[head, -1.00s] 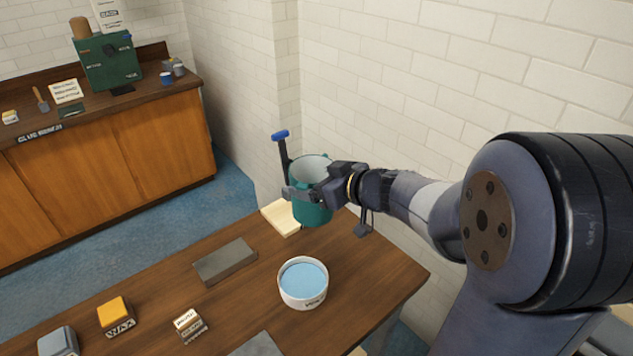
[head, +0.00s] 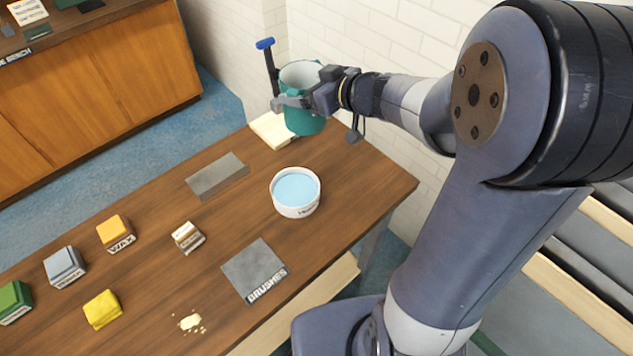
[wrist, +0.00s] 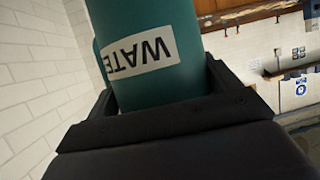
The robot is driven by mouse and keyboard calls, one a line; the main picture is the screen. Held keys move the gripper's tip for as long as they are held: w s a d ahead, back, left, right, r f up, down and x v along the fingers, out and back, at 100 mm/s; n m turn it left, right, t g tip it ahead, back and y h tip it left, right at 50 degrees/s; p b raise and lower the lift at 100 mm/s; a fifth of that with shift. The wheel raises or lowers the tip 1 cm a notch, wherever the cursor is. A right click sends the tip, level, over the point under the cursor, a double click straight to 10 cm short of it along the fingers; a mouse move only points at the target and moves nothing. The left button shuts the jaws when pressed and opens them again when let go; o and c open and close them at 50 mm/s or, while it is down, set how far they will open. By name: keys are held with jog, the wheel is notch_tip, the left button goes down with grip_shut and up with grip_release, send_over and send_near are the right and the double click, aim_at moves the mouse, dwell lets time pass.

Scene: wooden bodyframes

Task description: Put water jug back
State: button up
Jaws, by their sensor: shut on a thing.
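The water jug (head: 305,118) is a teal cylinder with a pale inside, held upright or nearly so above the far end of the wooden table. In the wrist view the jug (wrist: 150,25) fills the space between the fingers, and its white label, partly hidden, reads "WATE". My gripper (head: 292,103) is shut on the jug from its near side. A white bowl of blue water (head: 296,192) stands on the table (head: 340,195) below and in front of the jug. The underside of the jug is hidden.
A pale board or book (head: 272,130) lies under the jug. A grey slab (head: 217,176), a brushes mat (head: 254,270), a small box (head: 187,237), a wax block (head: 115,232) and a yellow block (head: 102,309) occupy the table. The white wall stands close behind.

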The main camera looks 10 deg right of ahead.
jog(key=w+d+f+m+t+h+b, duration=0.25)
jog(key=d+f+m+h+b, duration=0.3)
jog(key=d+f+b, duration=0.65)
notch_tip(320, 180, down, 9)
jog(key=d, duration=0.2)
jog(key=shift+s+b, duration=0.45)
jog(key=shift+f+t+h, duration=0.1)
jog(key=shift+t+h, duration=0.15)
jog(key=shift+f, duration=0.15)
jog(key=o, duration=1.8)
